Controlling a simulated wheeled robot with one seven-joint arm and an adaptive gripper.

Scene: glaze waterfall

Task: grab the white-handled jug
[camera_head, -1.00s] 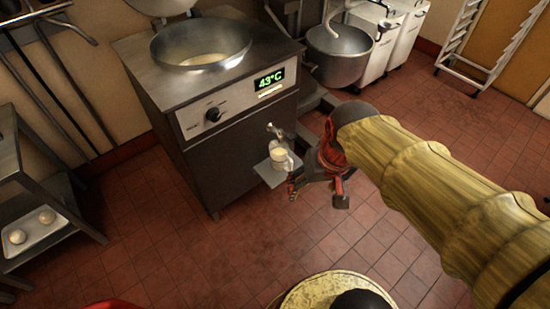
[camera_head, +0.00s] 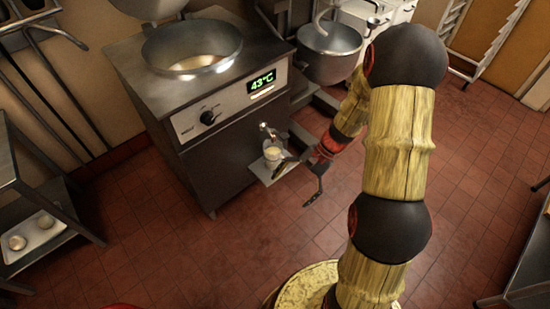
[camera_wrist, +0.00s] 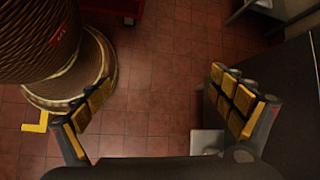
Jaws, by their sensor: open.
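The jug (camera_head: 272,153), small and pale with light contents, stands upright on a small metal shelf (camera_head: 259,171) on the front of the steel machine, below a tap (camera_head: 267,132). Its handle cannot be made out clearly. My gripper (camera_head: 302,178) is open and empty, just right of the jug and slightly lower in the picture. One dark finger reaches close to the jug's right side; I cannot tell whether it touches. In the wrist view the spread yellow-padded fingers (camera_wrist: 163,100) have bare floor between them, and the jug is not visible.
The steel machine (camera_head: 225,155) has a heated bowl on top and a display reading 43°C. A mixer bowl (camera_head: 330,55) stands behind my arm. A rack with a tray of dough balls (camera_head: 34,236) is at left. Red tiled floor (camera_head: 200,260) in front is clear.

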